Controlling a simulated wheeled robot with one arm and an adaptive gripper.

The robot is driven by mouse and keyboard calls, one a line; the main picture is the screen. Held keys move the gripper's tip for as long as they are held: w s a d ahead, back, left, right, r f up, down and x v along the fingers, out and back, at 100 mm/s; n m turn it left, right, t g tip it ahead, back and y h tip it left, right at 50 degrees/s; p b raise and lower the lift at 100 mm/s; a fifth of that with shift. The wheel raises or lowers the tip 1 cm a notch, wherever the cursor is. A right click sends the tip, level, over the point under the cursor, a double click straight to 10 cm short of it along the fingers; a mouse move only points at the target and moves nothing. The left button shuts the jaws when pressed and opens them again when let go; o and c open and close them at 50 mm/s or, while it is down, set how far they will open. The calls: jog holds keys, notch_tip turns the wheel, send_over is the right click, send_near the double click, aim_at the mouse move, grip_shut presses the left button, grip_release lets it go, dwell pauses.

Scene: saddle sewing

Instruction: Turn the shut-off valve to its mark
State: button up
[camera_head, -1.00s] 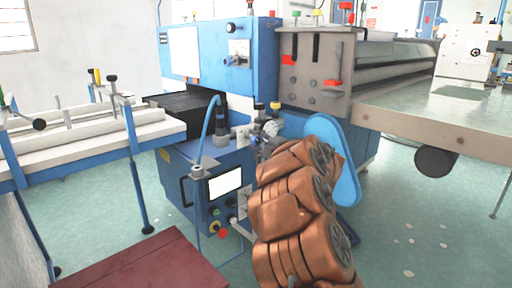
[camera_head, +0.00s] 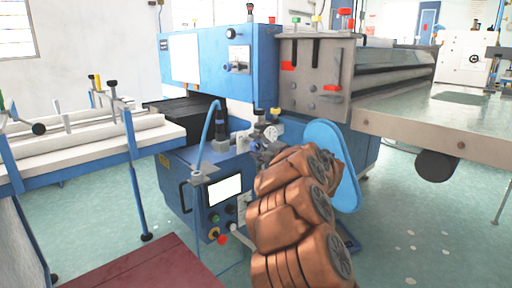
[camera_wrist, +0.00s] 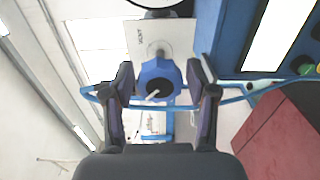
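In the wrist view a blue faceted valve knob (camera_wrist: 150,73) with a dark round centre and a short pale bar sits in front of a white plate (camera_wrist: 178,38) with small lettering. My gripper (camera_wrist: 163,82) is open, with one finger on each side of the knob and a visible gap to each. In the head view my gripper (camera_head: 259,146) is at the front of the blue machine (camera_head: 246,70), beside a round white gauge (camera_head: 271,132). The valve cannot be made out there. Where the mark lies is unclear.
A control box (camera_head: 225,189) with a white screen and coloured buttons is just left of my arm. A blue guard (camera_head: 345,170) is just right of it. A dark red surface (camera_head: 140,265) lies at the lower left. Thin blue tubing (camera_wrist: 85,92) crosses behind the fingers in the wrist view.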

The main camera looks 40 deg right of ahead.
jog(key=shift+o, duration=0.5)
jog(key=shift+s+d, duration=0.1)
jog(key=shift+s, duration=0.45)
jog(key=s, duration=1.1)
jog(key=shift+a, duration=0.2)
